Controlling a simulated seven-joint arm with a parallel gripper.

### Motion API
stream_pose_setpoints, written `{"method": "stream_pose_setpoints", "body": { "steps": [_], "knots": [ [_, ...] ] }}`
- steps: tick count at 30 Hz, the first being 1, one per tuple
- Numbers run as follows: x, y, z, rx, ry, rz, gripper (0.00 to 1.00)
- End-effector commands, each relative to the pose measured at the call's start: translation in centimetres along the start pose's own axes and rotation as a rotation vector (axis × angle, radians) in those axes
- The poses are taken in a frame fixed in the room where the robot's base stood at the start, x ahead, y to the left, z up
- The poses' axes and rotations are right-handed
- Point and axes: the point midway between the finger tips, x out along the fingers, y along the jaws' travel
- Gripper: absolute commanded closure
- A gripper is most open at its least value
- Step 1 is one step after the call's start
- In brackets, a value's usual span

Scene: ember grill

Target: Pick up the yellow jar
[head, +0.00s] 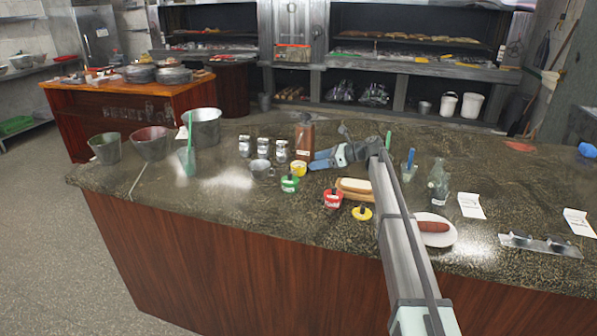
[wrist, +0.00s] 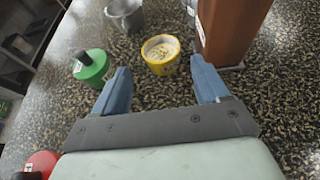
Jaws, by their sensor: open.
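The yellow jar (head: 298,169) stands on the dark stone counter, left of my gripper (head: 318,160) in the head view. In the wrist view the yellow jar (wrist: 161,56) looks open-topped with a pale inside, and it has a white label. My gripper (wrist: 158,66) is open, with its two blue fingers apart and nothing held. The jar shows ahead, in the gap between the fingertips, at or just beyond them. I cannot tell whether either finger touches it.
A green jar with a dark lid (wrist: 92,68) stands left of the left finger. A tall brown container (wrist: 230,30) stands close behind the right finger. A metal cup (wrist: 124,15) is beyond. A red jar (head: 333,199) and a hot dog bun (head: 355,188) are nearer the front edge.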

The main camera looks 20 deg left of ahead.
Motion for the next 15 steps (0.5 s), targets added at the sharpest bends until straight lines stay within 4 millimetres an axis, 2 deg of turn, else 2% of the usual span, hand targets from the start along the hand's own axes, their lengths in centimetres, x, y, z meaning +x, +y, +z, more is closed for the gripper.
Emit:
{"method": "stream_pose_setpoints", "body": {
  "steps": [3,6,15],
  "knots": [
    [2.2,-0.1,0.0,-0.001,0.0,0.0,0.26],
    [3.4,-0.1,0.0,-0.001,0.001,0.0,0.26],
    [5.1,-0.1,-0.1,-0.001,0.001,-0.001,0.26]
  ]
}}
